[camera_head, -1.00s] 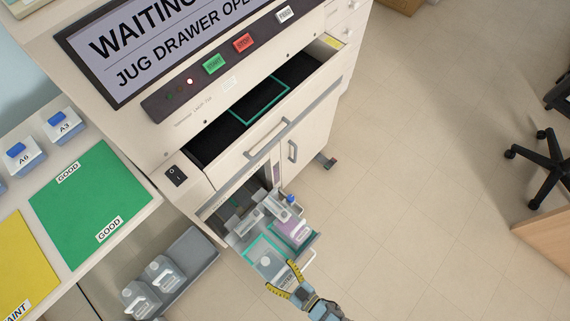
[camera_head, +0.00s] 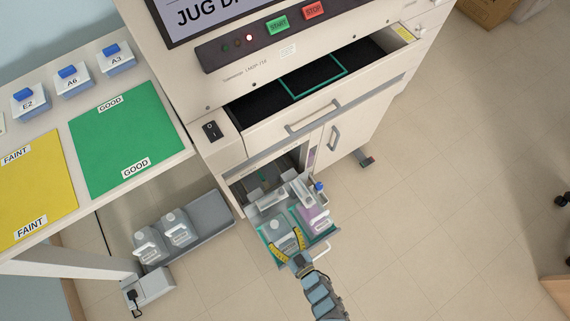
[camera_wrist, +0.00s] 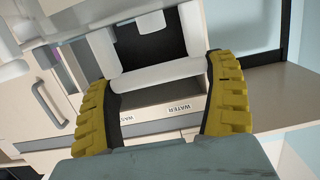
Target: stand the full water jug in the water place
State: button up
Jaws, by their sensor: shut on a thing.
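The water jug (camera_head: 279,229) is pale and translucent and is at the left place of the pulled-out jug drawer (camera_head: 322,251), which has teal outlines. My gripper (camera_head: 287,243) has its yellow-ribbed fingers on either side of the jug. In the wrist view my gripper (camera_wrist: 163,92) is shut on the jug's white handle frame (camera_wrist: 158,76). A WATER label (camera_wrist: 180,107) shows just beyond the fingers on the drawer's edge. I cannot tell whether the jug's base rests on the drawer floor. A purple-tinted jug (camera_head: 316,216) with a blue cap stands in the right place.
Above, a wide open drawer (camera_head: 365,70) holds an empty teal outline. A cabinet handle (camera_head: 334,137) sticks out nearby. Two pale jugs (camera_head: 178,228) stand in a grey tray (camera_head: 215,222) at the left.

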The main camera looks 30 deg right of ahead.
aim_at(277, 228)
jog(key=shift+w, duration=0.1)
jog(key=shift+w+d+f+b, duration=0.1)
jog(key=shift+w+f+b, duration=0.1)
jog(key=shift+f+b, duration=0.35)
jog(key=shift+w+d+f+b, duration=0.15)
jog(key=shift+f+b, duration=0.25)
jog(key=shift+f, duration=0.2)
jog(key=shift+a+f+b, duration=0.1)
jog(key=shift+f+b, duration=0.5)
jog(key=shift+f, duration=0.2)
jog(key=o, duration=1)
jog(key=s, duration=0.4)
jog(key=s+r+p, duration=0.1)
jog(key=s, duration=0.7)
jog(key=shift+a+r+p, duration=0.15)
jog(key=shift+r+p, duration=0.2)
jog(key=shift+r, duration=0.05)
